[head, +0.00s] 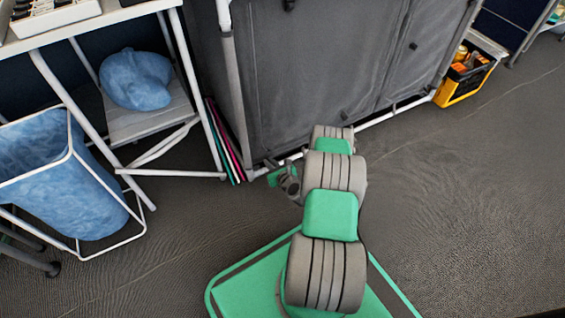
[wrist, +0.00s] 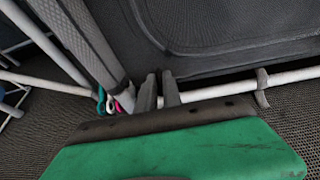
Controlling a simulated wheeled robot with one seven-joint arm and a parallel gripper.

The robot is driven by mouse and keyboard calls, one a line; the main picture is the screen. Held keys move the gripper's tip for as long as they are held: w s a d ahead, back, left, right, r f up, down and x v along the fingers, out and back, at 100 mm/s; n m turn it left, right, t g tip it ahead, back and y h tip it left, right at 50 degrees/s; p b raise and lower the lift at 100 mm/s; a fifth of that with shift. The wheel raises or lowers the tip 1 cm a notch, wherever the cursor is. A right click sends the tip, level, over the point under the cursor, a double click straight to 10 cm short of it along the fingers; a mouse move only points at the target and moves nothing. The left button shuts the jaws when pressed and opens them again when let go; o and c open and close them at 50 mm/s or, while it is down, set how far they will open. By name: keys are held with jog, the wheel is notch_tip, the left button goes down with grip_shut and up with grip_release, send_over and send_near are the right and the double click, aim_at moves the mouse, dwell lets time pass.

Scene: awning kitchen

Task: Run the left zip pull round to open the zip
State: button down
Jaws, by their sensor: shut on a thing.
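The grey fabric cabinet (head: 310,70) stands on a white tube frame, and its front panel also fills the top of the wrist view (wrist: 240,30). A curved zip seam (wrist: 150,32) runs down the panel's left side and along its bottom. My gripper (head: 272,172) is low at the cabinet's bottom left corner. In the wrist view my gripper (wrist: 159,88) has its two grey fingers close together, shut on the left zip pull against the fabric. The pull itself is hidden between the fingers. A small dark tab (head: 413,45) shows on the right part of the front.
A white frame rail (wrist: 215,90) runs just under the panel, close to my fingers. Coloured thin boards (head: 225,143) lean left of the cabinet. A blue laundry bin (head: 70,185) stands at left, a yellow crate (head: 463,85) at right. The floor at right is clear.

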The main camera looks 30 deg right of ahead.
jog(key=shift+w+a+r, duration=0.1)
jog(key=shift+w+a, duration=0.05)
jog(key=shift+a, duration=0.45)
jog(key=c, duration=1.5)
grip_release()
